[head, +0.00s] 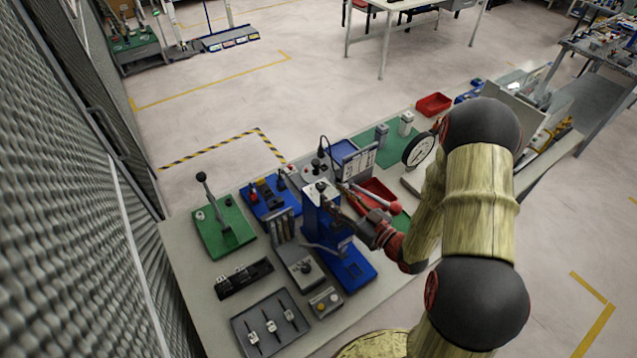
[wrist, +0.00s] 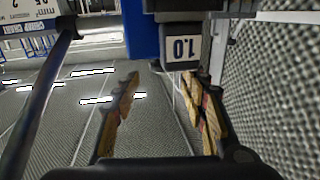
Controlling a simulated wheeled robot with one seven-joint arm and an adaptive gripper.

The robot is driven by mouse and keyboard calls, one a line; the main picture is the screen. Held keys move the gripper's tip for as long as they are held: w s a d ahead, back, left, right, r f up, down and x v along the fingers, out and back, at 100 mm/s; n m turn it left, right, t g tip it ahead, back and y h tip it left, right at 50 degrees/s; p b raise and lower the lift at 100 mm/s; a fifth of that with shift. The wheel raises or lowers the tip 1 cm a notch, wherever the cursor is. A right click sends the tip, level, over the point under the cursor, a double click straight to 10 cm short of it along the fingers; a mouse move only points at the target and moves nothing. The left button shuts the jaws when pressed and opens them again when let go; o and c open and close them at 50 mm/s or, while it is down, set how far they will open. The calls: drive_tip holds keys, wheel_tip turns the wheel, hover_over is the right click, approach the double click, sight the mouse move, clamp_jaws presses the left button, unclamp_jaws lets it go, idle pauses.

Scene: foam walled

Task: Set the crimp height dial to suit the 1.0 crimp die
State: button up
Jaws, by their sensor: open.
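The blue crimp press (head: 350,268) stands on the bench in the head view, with a tall column and a blue base. In the wrist view, a dark block on the press carries a white plate marked 1.0 (wrist: 180,49). The crimp chart (head: 358,162) stands behind the press; part of it shows in the wrist view (wrist: 25,27). A round knob (head: 306,267) sits on a grey unit left of the press; I cannot tell whether it is the crimp height dial. My gripper (wrist: 163,88) is open and empty, close to the press and just below the 1.0 plate.
A green base with an upright lever (head: 225,232) stands at the left. A tray of small parts (head: 269,325) lies at the front. A red bin (head: 375,188) and a round gauge (head: 418,149) are behind my arm. A dark cable or rod crosses the wrist view's left.

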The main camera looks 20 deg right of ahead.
sight(321, 190)
drive_tip(key=x, duration=0.6)
drive_tip(key=shift+w+a+p, duration=0.1)
drive_tip(key=shift+p, duration=0.2)
drive_tip(key=shift+c, duration=0.9)
clamp_jaws()
drive_tip(key=shift+m+t+h+b, duration=0.3)
drive_tip(key=shift+h, duration=0.1)
drive_tip(key=m+h+b, duration=0.1)
drive_tip(key=m+h, duration=0.1)
drive_tip(key=h, duration=0.1)
drive_tip(key=m+t+h+b, duration=0.1)
drive_tip(key=h+b, duration=0.1)
drive_tip(key=shift+a+m+t+h, duration=0.2)
drive_tip(key=shift+m+t+h, duration=0.1)
drive_tip(key=shift+m+h, duration=0.1)
drive_tip(key=shift+d+m+h+b, duration=0.15)
drive_tip(key=shift+m+h+b, duration=1.55)
drive_tip(key=shift+h, duration=0.9)
drive_tip(key=shift+r, duration=0.1)
